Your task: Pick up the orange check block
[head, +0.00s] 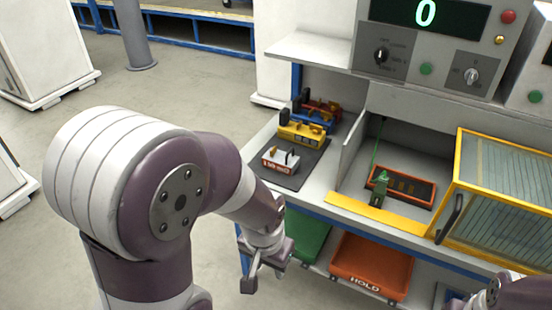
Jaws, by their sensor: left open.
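A small block with an orange-red lettered front and a pale top (280,160) sits at the front of a dark mat (309,168) on the bench. I cannot tell for sure whether it is the orange check block. Another orange block or tray with a dark top (408,188) lies in the bay to the right, with a green piece (380,182) at its left end. My left gripper (266,270) is open and empty, in front of the bench edge and below the mat. Only part of my right arm shows at the bottom right; its gripper is out of view.
A grey divider (351,150) separates mat and bay. A yellow-framed clear guard (497,180) stands right. An orange HOLD bin (371,266) and a green bin (309,238) sit below.

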